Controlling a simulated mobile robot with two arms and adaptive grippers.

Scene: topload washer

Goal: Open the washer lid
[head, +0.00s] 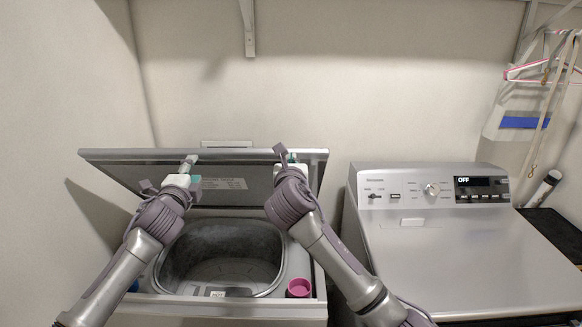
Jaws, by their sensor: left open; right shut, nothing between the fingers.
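The washer (300,313) stands at the left with its drum (220,250) exposed. Its lid (240,183) is raised and tilted back, hinged toward the wall, with its underside facing me and a label on it. My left gripper (192,160) is open at the lid's underside, left of its middle. My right gripper (283,152) is shut and empty near the lid's upper edge toward the right. I cannot tell whether either one touches the lid. My forearms cover parts of the washer opening.
A pink cup (298,288) sits at the front right corner of the washer opening. A second appliance with a control panel (432,190) stands at the right. Hangers (545,70) hang at the far right. The wall (380,90) is close behind the lid, with a bracket (248,28) above.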

